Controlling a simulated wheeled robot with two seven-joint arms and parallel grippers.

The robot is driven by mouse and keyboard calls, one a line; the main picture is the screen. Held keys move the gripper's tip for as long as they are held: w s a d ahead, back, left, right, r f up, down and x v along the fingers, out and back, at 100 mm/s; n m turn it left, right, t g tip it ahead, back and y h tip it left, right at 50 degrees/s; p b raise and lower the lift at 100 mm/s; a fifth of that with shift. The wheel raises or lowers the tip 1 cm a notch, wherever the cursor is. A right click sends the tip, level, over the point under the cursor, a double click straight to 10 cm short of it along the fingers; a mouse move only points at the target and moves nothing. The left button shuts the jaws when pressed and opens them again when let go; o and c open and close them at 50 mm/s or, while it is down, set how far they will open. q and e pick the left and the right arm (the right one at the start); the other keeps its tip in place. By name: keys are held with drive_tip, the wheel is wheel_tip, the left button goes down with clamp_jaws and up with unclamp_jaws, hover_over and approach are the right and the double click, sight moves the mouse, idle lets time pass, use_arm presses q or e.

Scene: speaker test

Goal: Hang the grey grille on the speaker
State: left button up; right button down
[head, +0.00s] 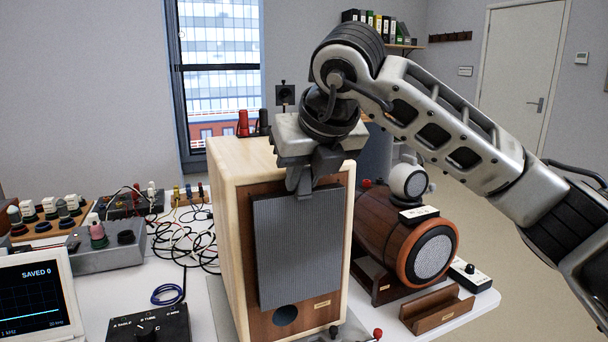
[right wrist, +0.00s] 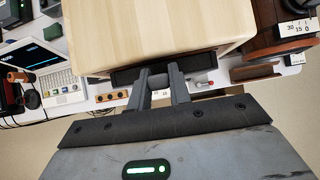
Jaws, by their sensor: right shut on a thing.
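The speaker (head: 228,160) is a pale wooden box with a brown front panel, upright on the bench. The grey grille (head: 300,250) is a ribbed rectangular panel in front of that face. It covers much of the face; a round port shows below it. My right gripper (head: 304,188) is shut on the grille's top edge, above and in front of the speaker. In the right wrist view the fingers (right wrist: 160,86) hold it, and the grille shows as a dark strip (right wrist: 200,62) along the speaker's front (right wrist: 155,30). I cannot tell whether they touch. My left gripper is not in view.
A brown barrel-shaped speaker (head: 385,230) stands close on the right, with an empty wooden cradle (head: 436,310) before it. A screen (head: 38,295), a black knob box (head: 150,325) and loose cables (head: 190,240) lie on the left. A small red-tipped part (head: 377,333) is at the front.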

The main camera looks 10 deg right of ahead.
drive_tip(key=c, duration=1.2)
unclamp_jaws()
drive_tip(key=shift+f, duration=0.1)
